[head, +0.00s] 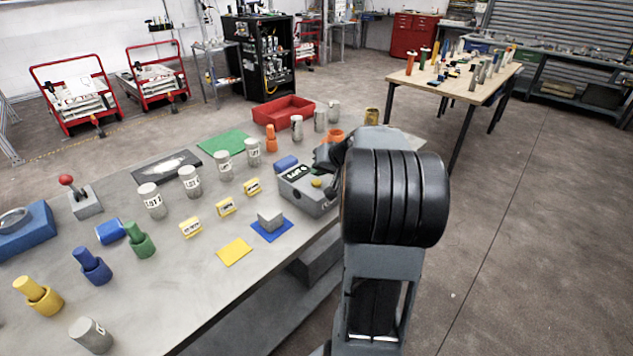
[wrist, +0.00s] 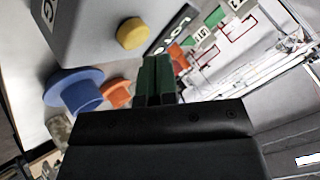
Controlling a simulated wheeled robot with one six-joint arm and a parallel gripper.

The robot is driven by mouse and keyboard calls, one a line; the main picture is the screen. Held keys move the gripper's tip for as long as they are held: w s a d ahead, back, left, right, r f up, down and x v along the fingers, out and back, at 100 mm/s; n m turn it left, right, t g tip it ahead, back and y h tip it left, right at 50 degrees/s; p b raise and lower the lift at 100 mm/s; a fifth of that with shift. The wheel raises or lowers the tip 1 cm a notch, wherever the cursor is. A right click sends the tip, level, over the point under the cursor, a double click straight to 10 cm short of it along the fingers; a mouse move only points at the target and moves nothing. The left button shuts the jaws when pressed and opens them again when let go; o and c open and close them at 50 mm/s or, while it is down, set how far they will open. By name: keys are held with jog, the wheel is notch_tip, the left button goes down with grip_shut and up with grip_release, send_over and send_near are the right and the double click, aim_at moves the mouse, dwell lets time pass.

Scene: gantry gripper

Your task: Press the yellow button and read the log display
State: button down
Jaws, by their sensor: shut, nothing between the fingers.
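A grey box (head: 310,195) stands near the right edge of the grey table, with a yellow button (head: 317,183) on its top and a black display (head: 294,172) with white characters beside the button. I cannot read the characters surely. In the wrist view the button (wrist: 131,33) is just beyond and left of my fingertips, with a visible gap, and part of a black panel (wrist: 172,30) shows to its right. My gripper (wrist: 156,62) is shut and empty, its green fingers together. In the head view my gripper (head: 326,158) is above the box's far side, partly hidden by my arm.
A blue piece (head: 287,163) lies behind the box. A grey block on a blue square (head: 272,232) is in front. Several labelled grey cylinders (head: 190,182) stand leftward, with a red tray (head: 283,112) at the back.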

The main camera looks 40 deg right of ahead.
aim_at(318, 181)
jog(key=shift+f+b, duration=0.95)
jog(key=shift+b, duration=0.45)
dwell(1.3)
jog(key=shift+r, duration=0.2)
jog(key=shift+r+p, duration=0.45)
jog(key=shift+r, duration=0.3)
jog(key=shift+r, duration=0.1)
jog(key=shift+r+p, duration=1.5)
jog(key=shift+r, duration=0.95)
